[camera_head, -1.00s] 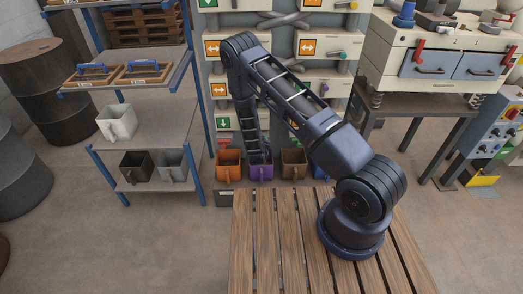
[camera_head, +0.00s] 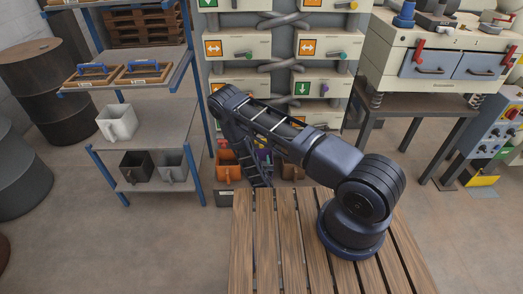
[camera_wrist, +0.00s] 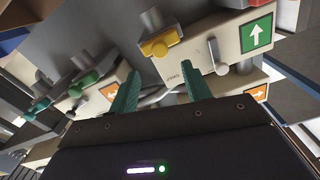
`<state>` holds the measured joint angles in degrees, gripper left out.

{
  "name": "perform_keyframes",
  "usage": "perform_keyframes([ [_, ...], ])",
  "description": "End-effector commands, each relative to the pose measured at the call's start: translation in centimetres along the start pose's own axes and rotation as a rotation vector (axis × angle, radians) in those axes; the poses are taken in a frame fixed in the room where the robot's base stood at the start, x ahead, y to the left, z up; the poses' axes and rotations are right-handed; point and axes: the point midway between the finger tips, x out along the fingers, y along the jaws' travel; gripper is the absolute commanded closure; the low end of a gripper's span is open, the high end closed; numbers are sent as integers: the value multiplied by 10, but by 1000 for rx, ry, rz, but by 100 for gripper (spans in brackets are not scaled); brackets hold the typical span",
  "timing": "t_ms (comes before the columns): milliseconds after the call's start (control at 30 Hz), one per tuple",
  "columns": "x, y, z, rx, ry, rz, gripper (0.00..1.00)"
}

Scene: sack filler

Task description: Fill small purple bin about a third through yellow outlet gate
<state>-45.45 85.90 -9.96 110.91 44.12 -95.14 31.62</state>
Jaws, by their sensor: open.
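The yellow gate handle (camera_wrist: 160,43) is on a cream outlet box in the wrist view, just beyond my gripper (camera_wrist: 160,90). My gripper is open, with two green fingers spread apart and nothing seen between them. The handle appears beyond the gap between the fingertips, apart from them. In the head view the small purple bin (camera_head: 264,156) stands low at the foot of the outlet rack, mostly hidden behind my arm. Its contents cannot be seen. My fingers cannot be made out in the head view.
An orange bin (camera_head: 227,162) and a brown bin (camera_head: 292,168) flank the purple one. A green handle (camera_wrist: 84,81) and a metal lever (camera_wrist: 217,58) are close to the fingers in the wrist view. A blue shelf (camera_head: 165,140) with bins stands left; a wooden pallet top (camera_head: 268,240) is in front.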

Motion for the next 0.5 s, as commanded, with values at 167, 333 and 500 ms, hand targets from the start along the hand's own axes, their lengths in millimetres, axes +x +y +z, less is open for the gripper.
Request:
perform_keyframes([
  [167, 33, 0, 0, 2, 2, 0, 52],
  [333, 58, 0, 0, 1, 1, 0, 52],
  [500, 73, 0, 0, 1, 1, -1, 52],
])
